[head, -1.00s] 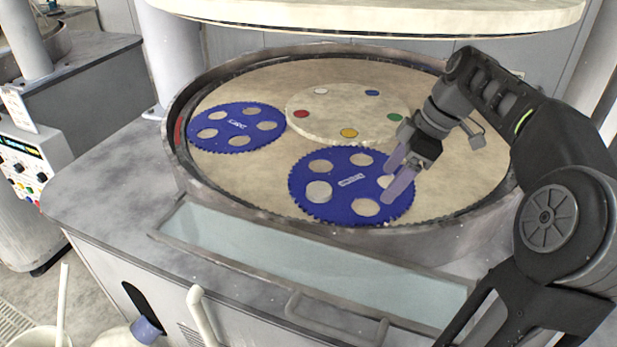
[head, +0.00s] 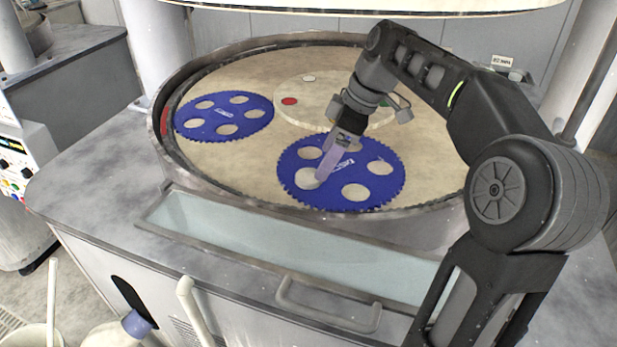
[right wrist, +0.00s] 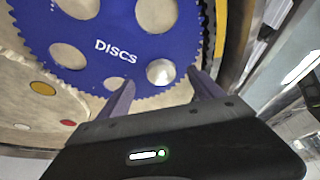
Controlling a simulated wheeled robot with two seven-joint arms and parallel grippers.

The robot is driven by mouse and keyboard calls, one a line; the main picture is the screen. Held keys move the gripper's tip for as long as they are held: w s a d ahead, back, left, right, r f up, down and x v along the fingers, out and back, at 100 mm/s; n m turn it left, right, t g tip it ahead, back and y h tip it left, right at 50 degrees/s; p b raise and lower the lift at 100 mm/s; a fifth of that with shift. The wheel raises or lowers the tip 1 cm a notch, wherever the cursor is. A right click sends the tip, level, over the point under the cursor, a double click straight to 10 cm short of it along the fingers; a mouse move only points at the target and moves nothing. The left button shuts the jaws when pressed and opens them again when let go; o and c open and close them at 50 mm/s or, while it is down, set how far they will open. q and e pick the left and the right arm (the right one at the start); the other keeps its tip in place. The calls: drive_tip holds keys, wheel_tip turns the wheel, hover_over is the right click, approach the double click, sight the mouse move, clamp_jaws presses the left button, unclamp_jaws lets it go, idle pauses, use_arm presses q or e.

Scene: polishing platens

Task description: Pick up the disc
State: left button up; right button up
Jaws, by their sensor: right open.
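The disc (head: 304,181) is a pale grey round piece in a hole of the nearer blue toothed carrier (head: 331,191). In the right wrist view the disc (right wrist: 160,72) is shiny, in the carrier hole nearest my fingers. My right gripper (head: 322,172) is over the disc in the head view and its fingers hide part of it. I cannot tell how high the tips are. My left gripper is not in view.
A second blue carrier (head: 222,116) lies at the left of the beige platen (head: 250,160). A round plate with coloured spots (head: 300,112) is at the centre, partly behind my right arm. A raised metal rim (head: 165,150) surrounds the platen, and the upper platen (head: 400,8) hangs above.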

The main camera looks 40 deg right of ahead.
sight(311, 176)
drive_tip(key=shift+w+a, duration=0.1)
drive_tip(key=shift+w+a, duration=0.2)
drive_tip(key=shift+w, duration=0.05)
drive_tip(key=x, duration=0.4)
drive_tip(key=shift+w+a+f+p, duration=0.2)
drive_tip(key=shift+w+a+p, duration=0.1)
drive_tip(key=shift+p, duration=0.1)
drive_tip(key=shift+a+f, duration=0.1)
drive_tip(key=shift+f, duration=0.15)
drive_tip(key=shift+s, duration=0.1)
drive_tip(key=shift+f, duration=0.2)
drive_tip(key=shift+s+a, duration=0.1)
drive_tip(key=shift+s, duration=0.05)
drive_tip(key=c, duration=1.6)
